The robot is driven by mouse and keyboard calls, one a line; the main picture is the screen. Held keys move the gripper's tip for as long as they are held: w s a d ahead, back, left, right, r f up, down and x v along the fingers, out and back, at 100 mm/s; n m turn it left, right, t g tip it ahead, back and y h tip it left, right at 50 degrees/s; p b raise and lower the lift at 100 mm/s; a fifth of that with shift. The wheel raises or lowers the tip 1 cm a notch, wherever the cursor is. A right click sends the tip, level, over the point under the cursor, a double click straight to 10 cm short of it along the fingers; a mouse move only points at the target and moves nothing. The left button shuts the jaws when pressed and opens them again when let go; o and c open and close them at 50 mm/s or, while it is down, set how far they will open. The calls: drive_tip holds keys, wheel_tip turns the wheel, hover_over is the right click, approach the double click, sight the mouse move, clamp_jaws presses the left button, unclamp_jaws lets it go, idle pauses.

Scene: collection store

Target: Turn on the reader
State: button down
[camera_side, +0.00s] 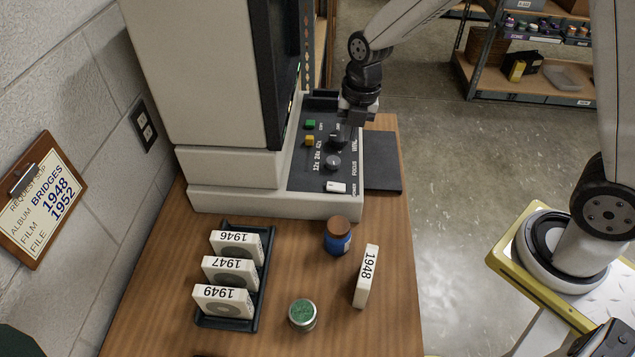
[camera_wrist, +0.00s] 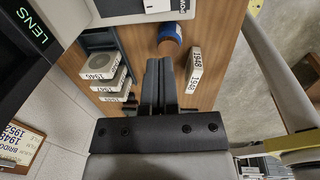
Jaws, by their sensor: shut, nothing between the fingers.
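The reader (camera_side: 240,174) is a large cream machine with a dark screen hood at the back of the wooden table. Its black sloping control panel (camera_side: 310,177) carries a green button (camera_side: 310,124), a yellow button (camera_side: 309,140), dark knobs (camera_side: 333,162) and a white rocker switch (camera_side: 336,187) at the front edge. My gripper (camera_side: 350,128) is over the far right part of the panel, behind the switch; whether it touches the panel is unclear. Its fingers (camera_wrist: 158,75) are together and empty in the wrist view.
A dark rack (camera_side: 261,285) holds white film boxes marked 1946, 1947 and 1949. A 1948 box (camera_side: 366,276), a blue jar with a brown lid (camera_side: 338,237) and a green-topped jar (camera_side: 302,314) stand on the table. A clipboard (camera_side: 43,197) hangs on the left wall.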

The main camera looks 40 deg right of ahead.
sight(337, 187)
drive_tip(key=shift+w+a, duration=0.4)
drive_tip(key=shift+a, duration=0.1)
drive_tip(key=shift+f, duration=0.2)
drive_tip(key=shift+w+a+f, duration=0.2)
drive_tip(key=shift+w+f, duration=0.05)
drive_tip(key=shift+f, duration=2)
drive_tip(key=shift+w+a+f, duration=0.2)
drive_tip(key=shift+a+f, duration=0.05)
drive_tip(key=shift+f, duration=2)
drive_tip(key=shift+w+a+f, duration=0.2)
drive_tip(key=shift+w+f, duration=0.05)
drive_tip(key=shift+f, duration=2)
drive_tip(key=shift+a+f, duration=0.1)
drive_tip(key=shift+f, duration=0.1)
drive_tip(key=shift+s, duration=0.2)
drive_tip(key=shift+s+d+r, duration=0.2)
drive_tip(key=shift+s+d, duration=0.15)
drive_tip(key=shift+d, duration=0.2)
